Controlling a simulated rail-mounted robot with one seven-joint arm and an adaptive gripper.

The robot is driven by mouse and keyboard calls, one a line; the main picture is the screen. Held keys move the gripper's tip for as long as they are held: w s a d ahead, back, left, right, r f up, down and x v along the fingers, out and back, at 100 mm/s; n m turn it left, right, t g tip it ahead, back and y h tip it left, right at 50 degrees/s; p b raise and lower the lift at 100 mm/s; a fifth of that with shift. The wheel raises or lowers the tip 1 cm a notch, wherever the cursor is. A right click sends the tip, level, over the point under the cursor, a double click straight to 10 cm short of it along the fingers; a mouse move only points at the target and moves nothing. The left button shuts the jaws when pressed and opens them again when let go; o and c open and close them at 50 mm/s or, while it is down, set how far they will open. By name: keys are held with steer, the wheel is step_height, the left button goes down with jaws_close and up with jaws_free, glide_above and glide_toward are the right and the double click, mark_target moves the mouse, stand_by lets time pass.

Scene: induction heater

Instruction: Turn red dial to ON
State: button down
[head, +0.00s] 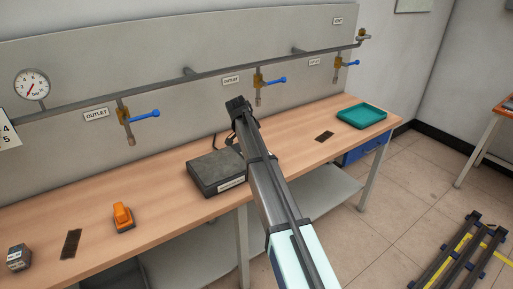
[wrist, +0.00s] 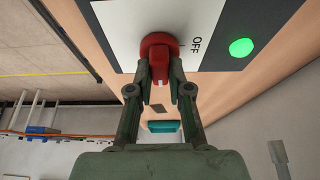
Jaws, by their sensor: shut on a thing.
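The red dial (wrist: 158,50) sits on a panel with a white label plate (wrist: 115,22) in the wrist view. The word OFF is printed to the right of the dial. A white mark shows on the near end of the dial's grip, pointing down in the picture. My gripper (wrist: 160,84) has a finger on each side of this grip and is shut on it. A bright green round light (wrist: 241,47) is on the dark panel at the right. In the head view my arm reaches across the bench, and the dial and fingertips cannot be made out.
A dark grey box (head: 207,174) stands on the wooden bench (head: 165,199), beside my arm. An orange object (head: 123,217) and a small grey block (head: 18,257) are at the left. A teal tray (head: 362,117) is at the right. Blue-handled outlet valves (head: 142,114) line the wall pipe.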

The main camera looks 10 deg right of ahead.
stand_by(0.5)
steer(key=c, duration=1.1)
jaws_free()
steer(key=v, duration=1.2)
steer(key=shift+w, duration=0.1)
steer(key=shift+d, duration=0.1)
